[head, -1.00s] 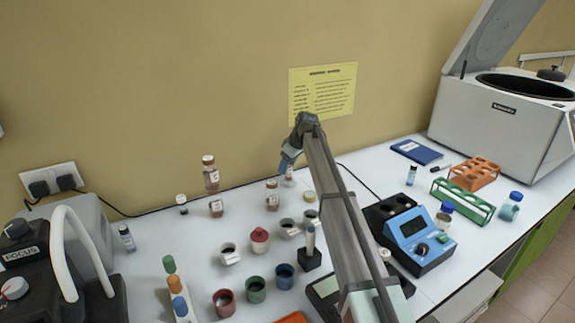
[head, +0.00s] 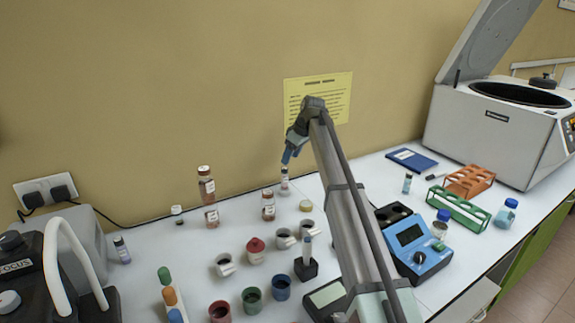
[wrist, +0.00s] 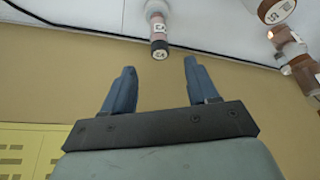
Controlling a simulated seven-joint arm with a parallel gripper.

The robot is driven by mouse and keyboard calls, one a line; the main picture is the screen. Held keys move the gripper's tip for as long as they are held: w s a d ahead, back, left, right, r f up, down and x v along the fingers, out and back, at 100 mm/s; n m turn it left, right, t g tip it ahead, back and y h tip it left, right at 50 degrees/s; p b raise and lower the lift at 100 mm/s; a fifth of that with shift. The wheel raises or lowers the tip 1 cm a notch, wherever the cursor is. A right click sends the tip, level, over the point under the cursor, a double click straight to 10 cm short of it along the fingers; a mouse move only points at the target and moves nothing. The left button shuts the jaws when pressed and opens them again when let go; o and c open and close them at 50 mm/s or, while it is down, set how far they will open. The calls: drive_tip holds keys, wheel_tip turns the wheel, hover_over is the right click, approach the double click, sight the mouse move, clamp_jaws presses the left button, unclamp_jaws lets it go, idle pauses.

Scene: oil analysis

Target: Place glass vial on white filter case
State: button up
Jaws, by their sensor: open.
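A small glass vial (head: 284,181) with a white label stands upright on the white bench near the back wall. My gripper (head: 287,158) is open and empty just above it, apart from it. In the wrist view the vial (wrist: 159,32) stands beyond the gap between the fingers of my gripper (wrist: 158,72), outside the jaws. Several cups stand further forward; a white labelled cup (head: 224,265) and another white cup (head: 284,238) have dark insides. I cannot tell which of these white pieces is the white filter case.
A brown bottle (head: 268,206) stands close to the left of the vial, and stacked brown bottles (head: 206,185) further left. A blue meter (head: 414,243) and a green rack (head: 459,207) are to the right. My arm crosses the bench middle.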

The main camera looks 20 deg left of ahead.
drive_tip(key=shift+v, duration=1.2)
drive_tip(key=shift+d, duration=0.1)
